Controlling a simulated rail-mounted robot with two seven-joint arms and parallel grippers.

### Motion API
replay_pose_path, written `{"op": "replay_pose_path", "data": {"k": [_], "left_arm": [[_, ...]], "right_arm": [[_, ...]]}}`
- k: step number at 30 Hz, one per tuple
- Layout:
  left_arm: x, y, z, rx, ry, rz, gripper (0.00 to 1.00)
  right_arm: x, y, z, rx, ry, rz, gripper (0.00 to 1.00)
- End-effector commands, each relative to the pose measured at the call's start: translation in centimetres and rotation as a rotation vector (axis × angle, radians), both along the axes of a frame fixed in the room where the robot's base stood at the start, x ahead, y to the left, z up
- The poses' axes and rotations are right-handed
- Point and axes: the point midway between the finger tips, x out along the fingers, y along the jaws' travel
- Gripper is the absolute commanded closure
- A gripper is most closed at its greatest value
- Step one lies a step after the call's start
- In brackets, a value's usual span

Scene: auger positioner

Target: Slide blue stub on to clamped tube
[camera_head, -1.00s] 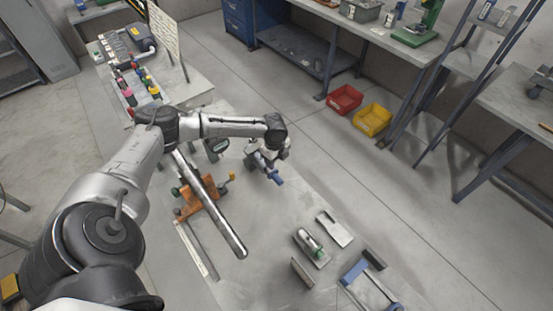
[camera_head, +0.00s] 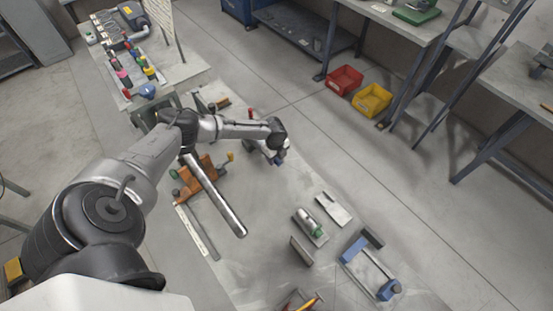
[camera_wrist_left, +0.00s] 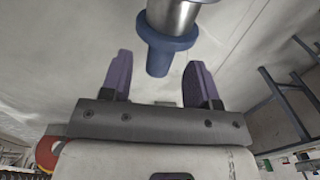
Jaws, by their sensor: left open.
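The bare metal tube (camera_head: 215,200) lies in the orange clamp (camera_head: 197,179) on the table, its free end pointing toward the lower right of the head view. My left gripper (camera_head: 279,154) is beyond the tube, to its right. In the left wrist view my left gripper (camera_wrist_left: 160,82) is open, its two purple fingers apart. The blue stub (camera_wrist_left: 160,55), with a wide flange and a narrower tip, shows on a shiny metal cylinder (camera_wrist_left: 176,14). The tip appears between the fingers, with gaps on both sides. In the head view the stub is hard to make out at the gripper.
A green-ended metal piece (camera_head: 310,226), a flat plate (camera_head: 333,209) and a blue frame (camera_head: 369,265) lie right of the tube. Red (camera_head: 345,79) and yellow (camera_head: 372,99) bins stand on the floor. Table between tube and green-ended piece is clear.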

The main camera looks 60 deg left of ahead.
Motion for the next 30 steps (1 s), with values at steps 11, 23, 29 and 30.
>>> {"op": "replay_pose_path", "data": {"k": [11,23,29,30], "left_arm": [[0.1,0.0,-2.0,0.0,0.0,0.001,0.45],[0.1,0.0,-2.1,0.0,0.0,0.0,0.57],[0.1,0.0,-2.1,0.0,0.0,0.0,0.76],[0.1,0.0,-2.1,0.0,0.0,0.0,0.8]], "right_arm": [[0.0,-0.2,-0.4,-0.007,0.001,0.005,0.51],[0.0,-0.3,-0.4,-0.011,0.0,0.007,0.51],[0.0,-0.2,-0.3,-0.007,0.0,0.005,0.51],[0.0,-0.2,-0.3,-0.006,0.0,0.004,0.51]]}}
